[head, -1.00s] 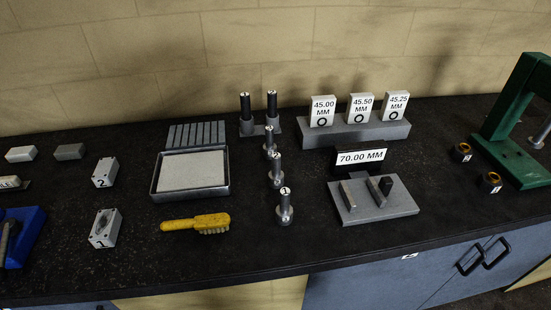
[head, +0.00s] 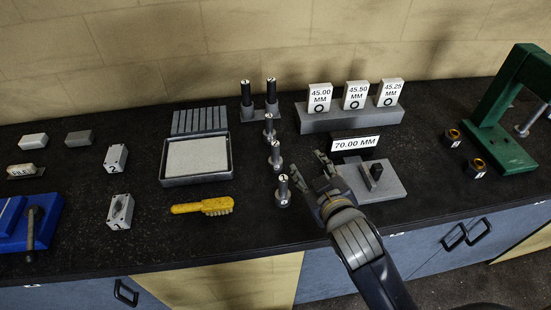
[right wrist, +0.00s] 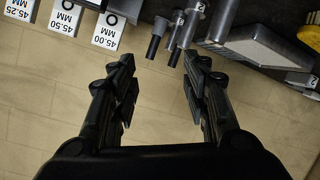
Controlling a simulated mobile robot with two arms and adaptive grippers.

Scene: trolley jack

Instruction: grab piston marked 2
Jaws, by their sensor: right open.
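Three grey upright pistons with rods stand in a column on the black bench in the head view: a front one (head: 283,191), a middle one (head: 275,155) and a back one (head: 269,128). Each has a small white marked top; the marks are too small to read surely, so I cannot tell which is 2. My right gripper (head: 306,168) is open and empty, just right of the front and middle pistons. The right wrist view shows its two spread fingers (right wrist: 160,75) with nothing held between them. My left gripper is not in view.
Two black-topped posts (head: 258,97) stand behind the pistons. A gauge block stand (head: 350,120) and a 70.00 MM plate (head: 375,183) lie to the right. A yellow brush (head: 203,206) and a tray (head: 196,180) lie to the left. A green press (head: 505,150) stands far right.

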